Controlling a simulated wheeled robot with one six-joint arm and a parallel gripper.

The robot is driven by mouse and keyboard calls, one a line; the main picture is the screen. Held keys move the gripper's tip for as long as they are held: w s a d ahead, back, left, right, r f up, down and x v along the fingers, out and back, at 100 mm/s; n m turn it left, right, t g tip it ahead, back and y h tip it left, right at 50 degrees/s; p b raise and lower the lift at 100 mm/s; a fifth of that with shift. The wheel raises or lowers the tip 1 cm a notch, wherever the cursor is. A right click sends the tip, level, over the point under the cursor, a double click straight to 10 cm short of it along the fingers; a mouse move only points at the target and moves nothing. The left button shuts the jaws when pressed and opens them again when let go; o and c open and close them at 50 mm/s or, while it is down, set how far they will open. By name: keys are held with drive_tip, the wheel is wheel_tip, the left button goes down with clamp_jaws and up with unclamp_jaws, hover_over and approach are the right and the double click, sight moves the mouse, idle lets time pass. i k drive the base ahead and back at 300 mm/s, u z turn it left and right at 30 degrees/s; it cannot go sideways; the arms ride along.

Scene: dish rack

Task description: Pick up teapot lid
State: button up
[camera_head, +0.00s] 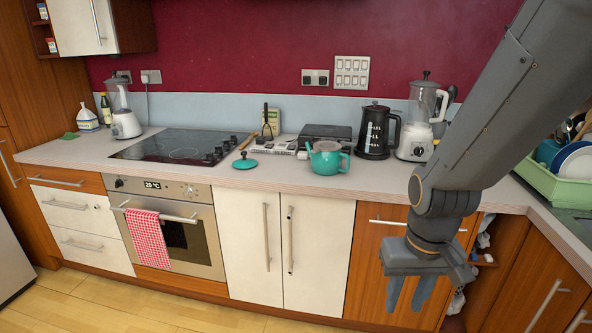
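The teapot lid (244,164) is a small teal disc with a dark knob. It lies on the countertop between the black hob and the teapot. The teal teapot (327,161) stands upright on the counter to the right of the lid, apart from it. My gripper (408,298) hangs low at the right, in front of the wooden cupboard doors and below the counter's edge. Its two fingers point down with a gap between them, and nothing shows in the gap. It is well away from the lid, to the right and lower.
The black hob (183,146) lies left of the lid. Behind stand a dark utensil (267,122) and a flat black appliance (325,137). A black kettle (374,135) and white blender (416,140) stand right of the teapot. The counter in front of the lid is clear.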

sight(245, 163)
drive_tip(key=z, duration=0.5)
drive_tip(key=k, duration=0.1)
drive_tip(key=u, duration=1.6)
drive_tip(key=i, duration=0.75)
drive_tip(key=u, duration=0.75)
drive_tip(key=i, duration=0.95)
drive_tip(key=z, duration=0.45)
drive_tip(key=i, duration=0.75)
drive_tip(key=z, duration=1.15)
drive_tip(key=i, duration=0.5)
drive_tip(key=z, duration=0.55)
